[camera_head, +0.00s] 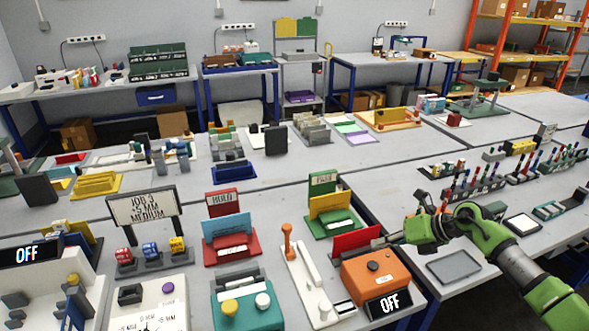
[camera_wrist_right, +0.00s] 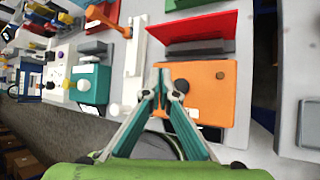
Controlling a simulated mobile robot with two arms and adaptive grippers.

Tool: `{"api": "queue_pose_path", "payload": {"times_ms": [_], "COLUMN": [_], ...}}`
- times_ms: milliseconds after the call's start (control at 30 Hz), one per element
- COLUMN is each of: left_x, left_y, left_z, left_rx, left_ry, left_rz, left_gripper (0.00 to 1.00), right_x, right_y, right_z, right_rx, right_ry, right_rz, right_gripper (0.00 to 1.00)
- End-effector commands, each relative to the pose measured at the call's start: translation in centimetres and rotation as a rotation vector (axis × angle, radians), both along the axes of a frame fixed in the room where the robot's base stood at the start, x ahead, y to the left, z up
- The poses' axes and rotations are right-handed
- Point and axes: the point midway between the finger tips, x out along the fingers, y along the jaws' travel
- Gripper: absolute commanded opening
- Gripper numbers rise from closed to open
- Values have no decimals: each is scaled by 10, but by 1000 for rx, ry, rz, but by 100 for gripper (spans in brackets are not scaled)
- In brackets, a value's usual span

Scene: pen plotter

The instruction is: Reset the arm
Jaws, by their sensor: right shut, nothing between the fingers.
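My right arm (camera_head: 520,268), green with grey joints, reaches in from the lower right in the head view. Its gripper (camera_head: 385,243) is beside the rear right of an orange box (camera_head: 362,284) that bears a dark knob and a black "OFF" display (camera_head: 390,303). In the right wrist view the teal fingers of the right gripper (camera_wrist_right: 161,78) meet at their tips with nothing between them. They appear over the left part of the orange box (camera_wrist_right: 214,75); whether they touch it I cannot tell. My left gripper is in neither view.
A red panel (camera_head: 355,240) stands behind the orange box. A white stand with an orange lever (camera_head: 288,240) is to its left, and a teal box (camera_head: 243,303) farther left. A grey tray (camera_head: 453,267) lies to the right. Tables behind are crowded.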

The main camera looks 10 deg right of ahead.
Motion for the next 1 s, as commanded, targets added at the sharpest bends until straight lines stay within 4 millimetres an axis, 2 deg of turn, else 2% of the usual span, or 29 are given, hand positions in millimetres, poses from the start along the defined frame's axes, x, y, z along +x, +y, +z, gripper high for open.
{"api": "queue_pose_path", "payload": {"times_ms": [100,167,200,300,400,500,600,667,767,867,900,967,1000], "left_x": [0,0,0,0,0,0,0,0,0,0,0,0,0], "left_y": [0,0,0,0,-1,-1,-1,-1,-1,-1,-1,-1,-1], "left_z": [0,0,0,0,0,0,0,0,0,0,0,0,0], "left_rx": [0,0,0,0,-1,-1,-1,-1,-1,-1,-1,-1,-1], "left_ry": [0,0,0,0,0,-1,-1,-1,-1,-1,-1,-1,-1], "left_rz": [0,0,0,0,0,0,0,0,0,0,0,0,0], "left_gripper": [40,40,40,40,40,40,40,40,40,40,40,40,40], "right_x": [3,8,11,19,22,19,11,2,-20,-55,-73,-103,-125], "right_y": [15,36,54,106,141,150,139,127,105,90,87,88,92], "right_z": [1,6,11,37,70,96,105,101,77,37,18,-12,-30], "right_rx": [39,99,159,373,625,866,1082,1196,1351,1451,1475,1491,1488], "right_ry": [-25,-65,-100,-210,-303,-352,-356,-336,-263,-145,-85,20,95], "right_rz": [0,-5,-15,-77,-203,-382,-605,-760,-1041,-1343,-1467,-1650,-1764], "right_gripper": [0,0,0,0,0,0,0,0,0,0,0,0,0]}}
